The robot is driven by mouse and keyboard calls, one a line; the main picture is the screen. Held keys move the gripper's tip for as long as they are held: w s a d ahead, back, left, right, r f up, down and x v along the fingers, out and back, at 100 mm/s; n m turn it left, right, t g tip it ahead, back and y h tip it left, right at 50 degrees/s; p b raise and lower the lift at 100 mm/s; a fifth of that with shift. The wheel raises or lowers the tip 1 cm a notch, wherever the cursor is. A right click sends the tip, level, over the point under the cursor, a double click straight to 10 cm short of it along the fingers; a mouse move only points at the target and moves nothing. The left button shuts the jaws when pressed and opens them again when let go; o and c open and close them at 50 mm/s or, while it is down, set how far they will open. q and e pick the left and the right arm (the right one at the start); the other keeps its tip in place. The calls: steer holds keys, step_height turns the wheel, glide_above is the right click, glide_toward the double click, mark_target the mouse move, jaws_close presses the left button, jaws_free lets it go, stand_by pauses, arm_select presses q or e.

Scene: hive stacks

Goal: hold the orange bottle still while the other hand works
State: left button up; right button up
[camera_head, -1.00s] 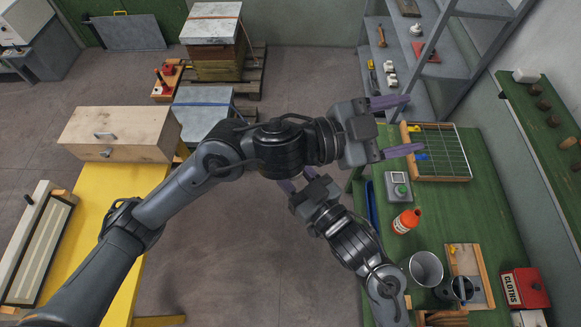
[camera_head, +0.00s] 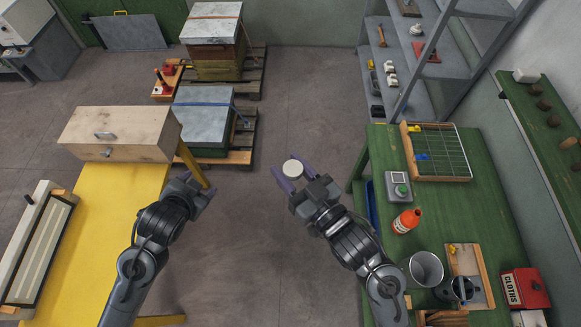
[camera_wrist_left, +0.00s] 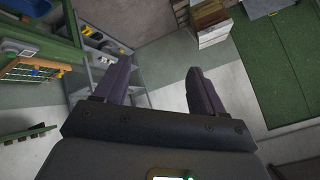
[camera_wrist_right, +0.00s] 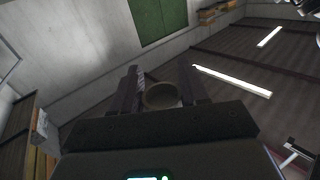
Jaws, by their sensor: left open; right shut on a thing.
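The orange bottle (camera_head: 405,222) with a red-orange cap stands on the green bench (camera_head: 463,218) at the right, with neither gripper touching it. My right gripper (camera_head: 290,171) is left of the bench over the floor, shut on a small round white-topped thing (camera_head: 292,168). In the right wrist view this round thing (camera_wrist_right: 161,96) sits between the two fingers, and what it is cannot be told. My left gripper (camera_head: 198,184) is open and empty beside the yellow bench, far from the bottle. Its two fingers stand apart in the left wrist view (camera_wrist_left: 157,88).
A metal cup (camera_head: 426,269), a grey box with a green button (camera_head: 398,187) and a wire-grid frame (camera_head: 441,152) are near the bottle. A wooden box (camera_head: 120,134) sits on the yellow bench (camera_head: 105,225). The floor between the benches is clear.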

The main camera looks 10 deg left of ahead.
arm_select(q)
steer(key=s+a+f+g, duration=0.1)
steer(key=s+a+f, duration=0.1)
steer(key=s+a, duration=0.15)
arm_select(e)
steer(key=shift+s+f, duration=0.1)
steer(key=shift+f, duration=0.15)
steer(key=w+d+f+m+t+h, duration=0.2)
steer(key=d+f+m+t+h, duration=0.25)
steer(key=d+f, duration=0.6)
steer(key=w+d+f+m+t+h, duration=0.1)
steer(key=d+m+h, duration=0.25)
steer(key=d, duration=0.45)
steer(key=w+d+f+m+t+h, duration=0.1)
steer(key=w+d+m+h, duration=0.1)
steer(key=d+h, duration=0.5)
arm_select(q)
steer(key=s+d+f+n+g+h, duration=0.2)
steer(key=s+d+f, duration=0.4)
steer(key=s+d, duration=0.5)
steer(key=shift+d+n+g, duration=0.5)
steer(key=shift+d+g, duration=0.1)
steer(key=shift+g, duration=0.6)
arm_select(e)
steer(key=s+d+f+y, duration=0.1)
steer(key=s+d+f, duration=0.1)
steer(key=s+f, duration=0.2)
steer(key=shift+s+d+f, duration=0.15)
steer(key=shift+s+d, duration=0.05)
steer(key=shift+d, duration=0.05)
